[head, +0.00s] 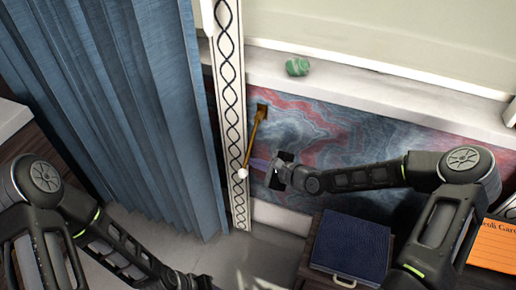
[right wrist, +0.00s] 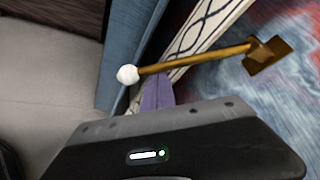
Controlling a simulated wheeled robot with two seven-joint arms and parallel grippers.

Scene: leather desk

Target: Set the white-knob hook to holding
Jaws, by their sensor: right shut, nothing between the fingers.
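The white-knob hook is a thin brass rod (head: 254,138) on a square brass plate (head: 262,108) fixed to the marbled wall. In the head view it slants down and left to its white knob (head: 242,173), over the patterned border strip. In the right wrist view the rod (right wrist: 200,60) runs from the plate at right to the white knob (right wrist: 127,75). My right gripper (head: 258,164) is shut and empty, its purple fingertips just right of the rod near the knob; whether they touch it I cannot tell. My left gripper (head: 195,283) is at the bottom edge, partly cut off.
A blue curtain (head: 120,100) hangs left of the patterned strip (head: 230,80). A green lump (head: 297,66) sits on the white ledge (head: 380,92).

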